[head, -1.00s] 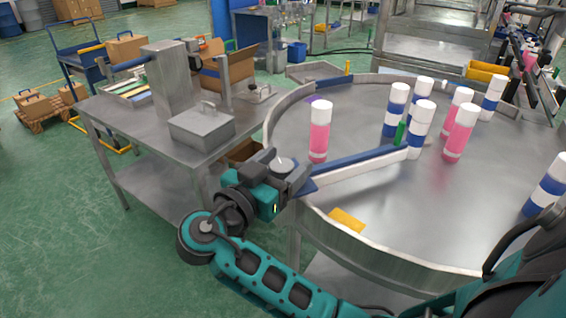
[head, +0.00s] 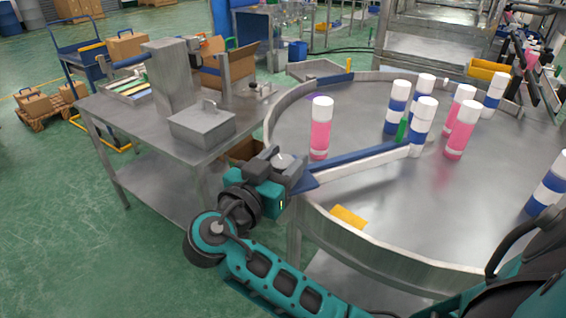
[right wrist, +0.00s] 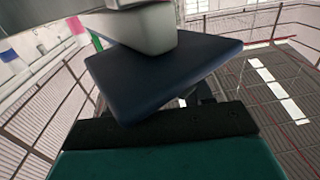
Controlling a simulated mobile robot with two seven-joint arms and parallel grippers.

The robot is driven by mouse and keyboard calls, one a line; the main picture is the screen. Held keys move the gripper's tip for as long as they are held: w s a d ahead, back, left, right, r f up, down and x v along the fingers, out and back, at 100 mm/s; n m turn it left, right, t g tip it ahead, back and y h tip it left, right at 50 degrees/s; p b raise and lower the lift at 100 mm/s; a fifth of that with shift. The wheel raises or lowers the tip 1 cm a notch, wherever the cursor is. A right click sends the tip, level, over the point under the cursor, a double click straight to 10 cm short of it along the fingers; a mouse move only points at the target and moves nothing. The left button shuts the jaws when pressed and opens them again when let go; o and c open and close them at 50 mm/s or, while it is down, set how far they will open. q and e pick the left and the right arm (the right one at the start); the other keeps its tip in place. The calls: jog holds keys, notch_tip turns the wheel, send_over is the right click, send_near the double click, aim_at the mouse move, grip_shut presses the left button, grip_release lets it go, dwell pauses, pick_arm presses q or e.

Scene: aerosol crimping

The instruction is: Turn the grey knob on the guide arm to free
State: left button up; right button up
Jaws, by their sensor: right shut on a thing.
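The guide arm (head: 362,161), a long bar with a blue top and white side, reaches from the rim over the round steel table. Its near end is a dark blue plate, seen close in the right wrist view (right wrist: 160,72). The grey knob (head: 284,159) shows as a pale round top at that end. My right gripper (head: 282,165) is shut on it, with dark fingers on either side. The fingers hide most of the knob, and its setting cannot be read. A light grey block (right wrist: 140,28) lies above the plate in the wrist view. My left gripper is not in view.
The round table (head: 345,238) has a raised rim and carries several pink and blue-white cans; one pink can (head: 320,130) stands near the guide arm. A yellow piece (head: 348,217) is by the near rim. A steel bench (head: 115,120) with a grey box (head: 202,126) stands left.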

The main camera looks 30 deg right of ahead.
jog(key=n+t+y+b, duration=0.2)
jog(key=n+t, duration=0.1)
jog(key=t, duration=0.1)
jog(key=shift+f+y, duration=0.15)
jog(key=shift+y, duration=0.25)
jog(key=shift+n+t+y+b, duration=0.3)
jog(key=shift+n+t+y, duration=0.7)
jog(key=shift+t, duration=0.1)
jog(key=shift+r+n+t+y, duration=0.2)
jog(key=shift+n+t+y, duration=0.65)
jog(key=shift+y, duration=0.35)
jog(key=n+t+y, duration=0.1)
jog(key=n+y, duration=0.1)
jog(key=shift+r+y+p, duration=0.1)
jog(key=shift+y+p, duration=0.2)
jog(key=n+y+p, duration=0.1)
jog(key=y, duration=0.1)
jog(key=n+t+y+p, duration=0.1)
jog(key=n+y, duration=0.1)
jog(key=y, duration=0.1)
jog(key=shift+n, duration=0.25)
jog(key=shift+n+y+p, duration=0.45)
jog(key=shift+n+y, duration=1.15)
jog(key=shift+y, duration=1)
jog(key=shift+a+y, duration=0.1)
jog(key=shift+y, duration=0.2)
